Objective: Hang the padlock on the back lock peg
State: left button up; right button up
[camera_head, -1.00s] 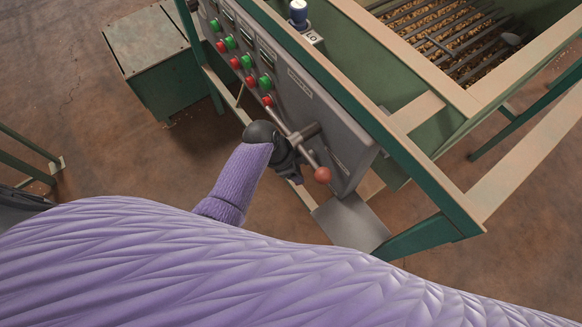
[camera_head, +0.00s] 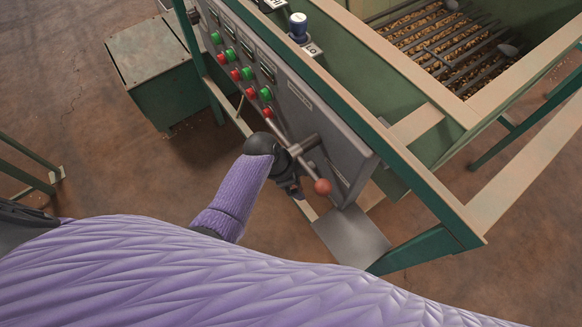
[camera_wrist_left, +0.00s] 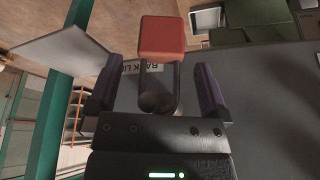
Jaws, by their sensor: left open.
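In the left wrist view the red padlock (camera_wrist_left: 162,40) shows its boxy body at the top and its grey shackle below. The dark round end of a peg (camera_wrist_left: 152,101) shows inside the shackle's loop, so the padlock appears to hang on it. A partly hidden label reading "BACK LI…" (camera_wrist_left: 134,69) is behind the shackle. My left gripper (camera_wrist_left: 152,92) is open, with one finger on each side of the shackle and gaps between. In the head view my left gripper (camera_head: 292,188) is at the panel's lower part; the padlock cannot be made out there. My right gripper is not in view.
The grey control panel (camera_head: 330,130) carries green and red buttons. A grey plate (camera_head: 350,238) juts out below. Open floor (camera_head: 120,190) lies to the left.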

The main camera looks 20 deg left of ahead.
pick_arm(q)
jog(key=s+a+r+p, duration=0.25)
jog(key=s+a, duration=0.35)
jog(key=a, duration=0.6)
jog(key=s+f+n+g+y+b, duration=0.15)
jog(key=s+f+n+b, duration=0.35)
jog(key=f, duration=0.5)
jog(key=s+f+n+y+b, duration=0.2)
jog(key=s+f+b, duration=0.2)
jog(key=s+f, duration=0.55)
jog(key=s+d+f+n+b, duration=0.2)
jog(key=s+f+n+b, duration=0.1)
jog(key=s+f, duration=0.5)
jog(key=s, duration=0.2)
jog(key=shift+s+f+y, duration=0.3)
jog(key=shift+f+y, duration=0.05)
jog(key=shift+f, duration=0.05)
